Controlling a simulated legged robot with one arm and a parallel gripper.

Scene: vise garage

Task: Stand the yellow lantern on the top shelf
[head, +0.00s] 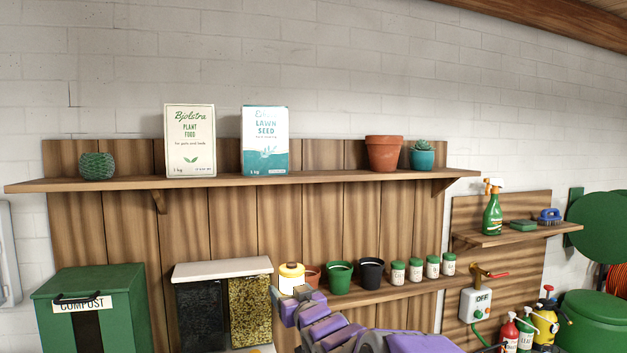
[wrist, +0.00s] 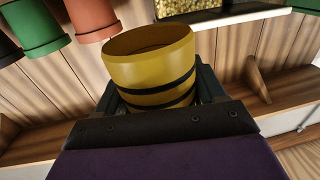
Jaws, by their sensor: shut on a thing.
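In the wrist view the lantern (wrist: 150,68) is a yellow cylinder with black bands. My gripper (head: 287,300) is shut on it; in the wrist view the dark jaws (wrist: 160,100) hold it from both sides. The jaws hide part of its body. The top shelf (head: 335,176) is a long wooden board above and behind the lantern in the head view.
On the top shelf stand a green plant (head: 97,166), a plant food box (head: 190,140), a lawn seed box (head: 264,141), a terracotta pot (head: 384,153) and a teal succulent pot (head: 422,158). Bare board lies between the lawn seed box and terracotta pot. Pots and jars line the lower shelf (head: 400,290).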

